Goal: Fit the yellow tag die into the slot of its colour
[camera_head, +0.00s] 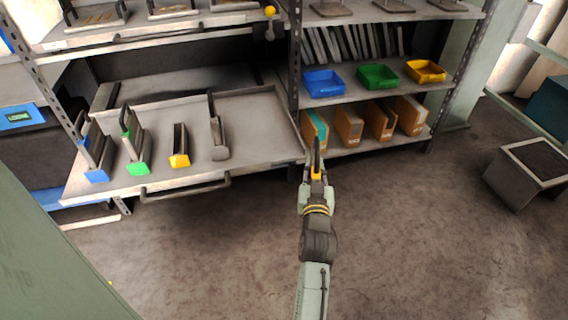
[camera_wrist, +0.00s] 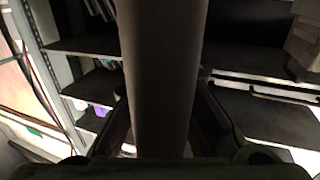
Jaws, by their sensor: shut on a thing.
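My gripper (camera_head: 317,184) is shut on a dark, narrow upright die (camera_head: 317,153) with a yellow patch at its lower end. In the wrist view the die (camera_wrist: 163,70) is a broad grey-brown bar between the two fingers. The yellow slot (camera_head: 179,158) is a narrow holder with a yellow front on the pull-out tray, left of my gripper. It looks empty, though its inside is hard to see. My gripper and the die are in front of the shelves, right of the tray and apart from it. The die's lower end is hidden by the gripper.
On the tray (camera_head: 262,118) stand a blue-fronted holder (camera_head: 97,160), a green-fronted holder (camera_head: 136,150) and a grey holder (camera_head: 219,140). A tray handle (camera_head: 185,190) juts out in front. Shelves with coloured bins (camera_head: 378,77) stand behind. The floor in front is clear.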

